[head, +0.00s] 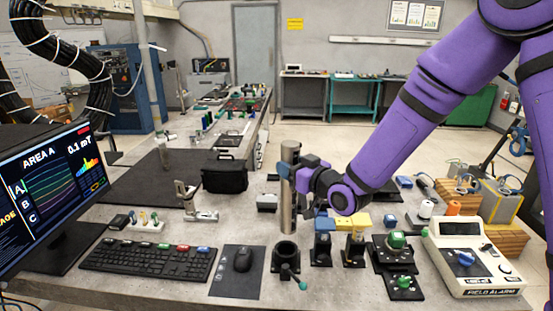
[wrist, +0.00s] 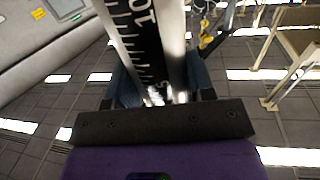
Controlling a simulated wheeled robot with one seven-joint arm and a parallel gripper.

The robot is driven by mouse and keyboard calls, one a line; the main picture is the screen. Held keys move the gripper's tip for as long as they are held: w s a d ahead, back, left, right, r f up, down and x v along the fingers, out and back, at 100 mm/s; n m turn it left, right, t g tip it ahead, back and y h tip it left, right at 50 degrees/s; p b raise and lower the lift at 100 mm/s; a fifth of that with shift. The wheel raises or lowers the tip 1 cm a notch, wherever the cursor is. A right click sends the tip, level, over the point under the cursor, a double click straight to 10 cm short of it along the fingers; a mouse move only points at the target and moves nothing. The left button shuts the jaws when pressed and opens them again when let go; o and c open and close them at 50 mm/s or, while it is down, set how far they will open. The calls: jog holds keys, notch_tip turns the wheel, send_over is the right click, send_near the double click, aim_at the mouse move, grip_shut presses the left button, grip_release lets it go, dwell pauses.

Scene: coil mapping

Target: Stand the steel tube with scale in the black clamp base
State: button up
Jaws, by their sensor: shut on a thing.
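The steel tube (head: 288,205) is upright in the head view, held above the bench. My gripper (head: 289,171) is shut on its upper part. In the wrist view the tube (wrist: 183,50) rises between the fingers of my gripper (wrist: 160,90), and its black scale with white marks and numbers shows on the left side. The black clamp base (head: 286,256) is a round open holder with a green-tipped lever, standing on the bench near the front. The tube's lower end appears just above and behind the base's opening in the picture; the exact gap is hard to tell.
A mouse (head: 243,260) on a dark pad and a keyboard (head: 148,260) lie left of the base. Small black fixtures (head: 322,248) and the field alarm box (head: 470,258) stand to the right. A black bag (head: 224,172) sits behind.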

aim_at(294, 205)
jog(key=shift+w+a+f, duration=0.1)
jog(key=shift+f, duration=2.7)
jog(key=shift+w+a+f, duration=0.1)
jog(key=shift+f, duration=2.65)
jog(key=o, duration=1.4)
jog(key=shift+s+f, duration=0.1)
jog(key=v, duration=1)
jog(key=shift+s+d, duration=0.25)
jog(key=shift+d, duration=0.1)
